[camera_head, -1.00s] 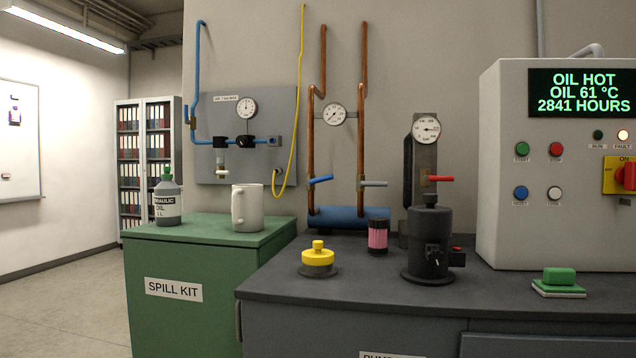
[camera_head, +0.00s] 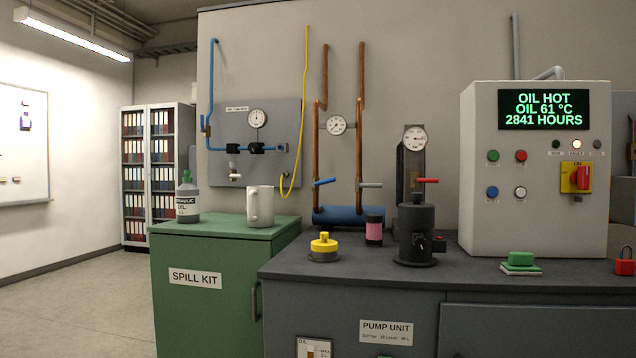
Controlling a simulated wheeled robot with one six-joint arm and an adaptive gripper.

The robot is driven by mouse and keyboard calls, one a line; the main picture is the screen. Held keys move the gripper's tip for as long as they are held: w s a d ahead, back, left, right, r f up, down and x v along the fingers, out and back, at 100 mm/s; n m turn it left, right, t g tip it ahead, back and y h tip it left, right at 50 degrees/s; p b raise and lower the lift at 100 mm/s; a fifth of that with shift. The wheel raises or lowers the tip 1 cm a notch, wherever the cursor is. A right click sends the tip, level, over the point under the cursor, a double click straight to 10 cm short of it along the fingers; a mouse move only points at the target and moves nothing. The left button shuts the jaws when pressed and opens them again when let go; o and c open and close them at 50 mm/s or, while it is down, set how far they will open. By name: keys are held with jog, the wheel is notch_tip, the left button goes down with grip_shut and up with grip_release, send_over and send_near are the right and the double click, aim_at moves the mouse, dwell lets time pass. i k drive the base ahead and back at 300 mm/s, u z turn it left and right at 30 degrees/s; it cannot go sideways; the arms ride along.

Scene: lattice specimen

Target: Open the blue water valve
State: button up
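The blue valve lever (camera_head: 325,182) sits on the left copper pipe (camera_head: 317,150), above a blue horizontal cylinder (camera_head: 342,215) at the back of the bench. The lever points sideways to the right and tilts slightly up, across the pipe. A grey lever (camera_head: 371,185) is on the right copper pipe (camera_head: 362,120), and a red lever (camera_head: 428,181) is further right above the black pump unit (camera_head: 415,230). My gripper does not show in the head camera view.
Floor is clear at left.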

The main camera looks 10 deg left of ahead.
aim_at(332, 180)
jog(key=u, duration=2.1)
jog(key=i, duration=1.3)
jog(key=z, duration=0.6)
